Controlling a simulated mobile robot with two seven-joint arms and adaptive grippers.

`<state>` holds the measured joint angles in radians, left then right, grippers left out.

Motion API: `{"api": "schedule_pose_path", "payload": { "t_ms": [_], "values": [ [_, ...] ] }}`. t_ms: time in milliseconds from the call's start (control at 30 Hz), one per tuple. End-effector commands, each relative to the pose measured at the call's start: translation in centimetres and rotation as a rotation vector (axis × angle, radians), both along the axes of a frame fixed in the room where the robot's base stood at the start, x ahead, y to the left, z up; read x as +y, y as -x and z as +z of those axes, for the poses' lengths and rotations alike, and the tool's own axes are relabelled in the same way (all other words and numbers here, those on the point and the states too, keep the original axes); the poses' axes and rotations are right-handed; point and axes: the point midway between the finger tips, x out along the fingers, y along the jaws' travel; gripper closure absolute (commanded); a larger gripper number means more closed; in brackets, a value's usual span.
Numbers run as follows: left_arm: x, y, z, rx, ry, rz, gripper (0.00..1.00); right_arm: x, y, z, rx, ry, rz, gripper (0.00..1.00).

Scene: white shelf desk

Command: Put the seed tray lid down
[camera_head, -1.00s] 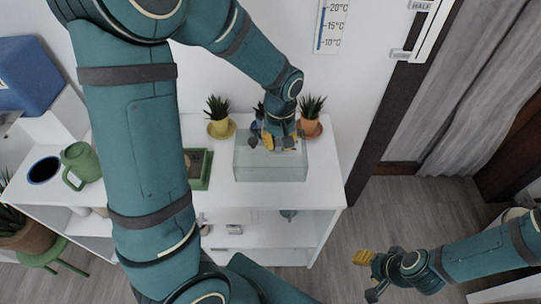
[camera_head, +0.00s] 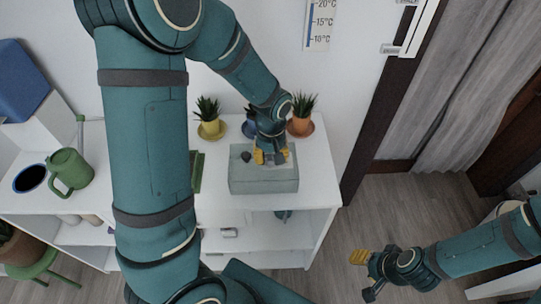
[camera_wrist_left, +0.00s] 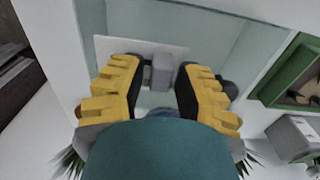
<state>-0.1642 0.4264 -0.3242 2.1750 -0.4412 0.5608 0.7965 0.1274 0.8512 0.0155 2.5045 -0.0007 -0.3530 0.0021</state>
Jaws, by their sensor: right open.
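The clear, box-shaped seed tray lid (camera_head: 262,183) stands on the white desk top at its right part. My left gripper (camera_head: 270,157) is over the lid's top from above. In the left wrist view, its yellow fingers (camera_wrist_left: 158,88) stand apart on either side of a small grey handle (camera_wrist_left: 161,70), with narrow gaps showing. The green seed tray (camera_head: 197,172) is left of the lid, mostly hidden by my left arm; the left wrist view shows its green rim and dark inside (camera_wrist_left: 290,75). My right gripper (camera_head: 368,274) is open and empty, low over the floor at the right.
Yellow (camera_head: 210,128), blue (camera_head: 249,128) and orange (camera_head: 300,125) plant pots stand along the wall behind the lid. A green watering can (camera_head: 70,168) and a dark-topped pot (camera_head: 30,178) are at left. The desk's right edge is close to the lid.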

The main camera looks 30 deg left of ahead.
Motion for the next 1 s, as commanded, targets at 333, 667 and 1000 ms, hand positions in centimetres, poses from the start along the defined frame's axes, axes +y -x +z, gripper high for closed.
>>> {"api": "schedule_pose_path", "payload": {
  "t_ms": [333, 667, 1000],
  "values": [
    [0.0, 0.0, 0.2, 0.0, 0.0, 0.0, 0.64, 0.0, 0.0, 0.2, 0.0, 0.0, 0.0, 0.53],
    [-0.1, -0.1, 5.3, -0.005, 0.0, -0.001, 0.64, 0.0, 0.3, 1.7, 0.007, -0.001, 0.002, 0.53],
    [-0.2, -0.1, 11.2, -0.002, 0.0, -0.001, 0.64, 0.1, 0.5, 3.1, 0.012, -0.003, 0.002, 0.53]
  ]
}}
